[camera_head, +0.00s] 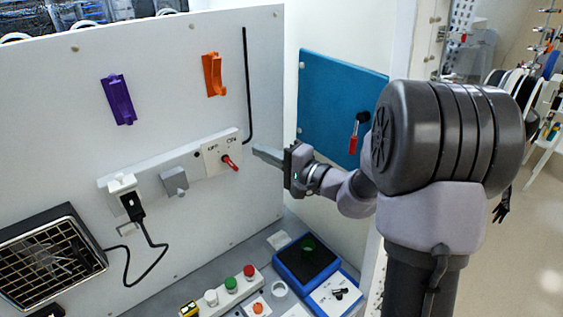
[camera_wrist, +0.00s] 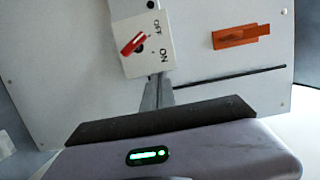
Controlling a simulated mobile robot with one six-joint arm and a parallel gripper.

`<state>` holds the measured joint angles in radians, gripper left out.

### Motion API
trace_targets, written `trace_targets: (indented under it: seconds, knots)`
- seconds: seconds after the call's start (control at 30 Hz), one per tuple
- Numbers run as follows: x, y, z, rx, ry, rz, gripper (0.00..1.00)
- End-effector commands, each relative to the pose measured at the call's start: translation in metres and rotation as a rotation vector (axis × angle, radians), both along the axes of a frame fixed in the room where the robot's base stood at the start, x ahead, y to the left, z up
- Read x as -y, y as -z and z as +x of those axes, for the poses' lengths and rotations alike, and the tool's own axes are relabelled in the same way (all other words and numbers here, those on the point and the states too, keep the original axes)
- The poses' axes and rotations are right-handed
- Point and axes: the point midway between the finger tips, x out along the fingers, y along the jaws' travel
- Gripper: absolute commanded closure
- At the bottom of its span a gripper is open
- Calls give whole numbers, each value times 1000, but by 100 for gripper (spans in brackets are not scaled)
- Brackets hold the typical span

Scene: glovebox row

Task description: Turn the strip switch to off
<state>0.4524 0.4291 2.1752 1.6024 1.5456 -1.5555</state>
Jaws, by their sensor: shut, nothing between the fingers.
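The strip switch is a red lever (camera_head: 230,162) on a pale square plate (camera_head: 212,166) at the right end of the power strip (camera_head: 150,172). The plate is marked OFF on the left and ON on the right. In the head view the lever slants down and to the right. My gripper (camera_head: 258,151) is shut and empty, just right of the plate. In the wrist view its narrow fingers (camera_wrist: 157,90) reach toward the plate's ON edge; contact cannot be told.
A white plug (camera_head: 122,184) with a black cord and a grey block (camera_head: 174,181) sit left along the strip. Purple (camera_head: 118,99) and orange (camera_head: 214,75) holders are above. A heater (camera_head: 50,258), a button box (camera_head: 231,286) and a blue tray (camera_head: 284,277) stand below.

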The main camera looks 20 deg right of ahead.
Motion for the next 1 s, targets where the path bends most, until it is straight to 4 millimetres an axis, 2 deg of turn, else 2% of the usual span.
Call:
trace_targets:
  seconds: [0.1, 0.2, 0.37, 0.43, 0.47, 0.53, 0.7, 0.8, 0.9, 1.0]
  knots:
    - [20, -2, -30, 2, 6, 1, 100]
    - [31, -4, -49, 2, 5, 1, 100]
    - [39, -7, -65, -6, 2, 14, 100]
    - [35, -8, -68, -77, -2, 115, 100]
    - [31, -8, -68, -135, -2, 197, 100]
    - [17, -6, -70, -337, -3, 481, 100]
    - [-23, 8, -82, -957, 48, 1335, 100]
    - [-42, 17, -91, -1247, 107, 1741, 100]
    - [-53, 24, -98, -1434, 162, 2018, 100]
    - [-59, 28, -101, -1519, 192, 2154, 100]
